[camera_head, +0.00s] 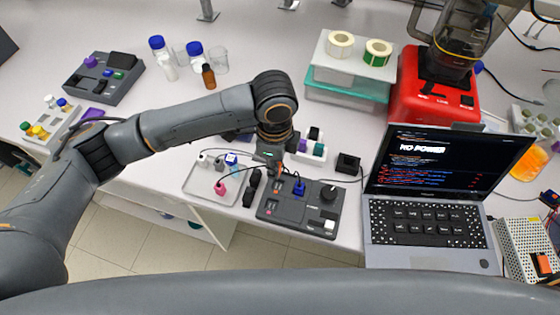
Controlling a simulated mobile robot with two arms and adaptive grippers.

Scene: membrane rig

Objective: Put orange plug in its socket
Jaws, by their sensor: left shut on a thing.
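My left gripper (278,168) points down at the back left edge of a dark grey rig box (288,219). It is shut on the orange plug (281,171), of which only a small bit shows below the fingers. The gripper hides most of the plug and the part of the box right under it, so I cannot tell whether the plug touches a socket. A blue plug (299,188) stands in the top of the box, to the right of the orange one. My right gripper is not in view.
A pale tray (194,184) with a pink plug (220,189) and white plugs lies left of the box. Black parts stand between them. A laptop (425,220) showing "NO POWER" is at the right. A small black block (347,163) with a cable sits behind the box.

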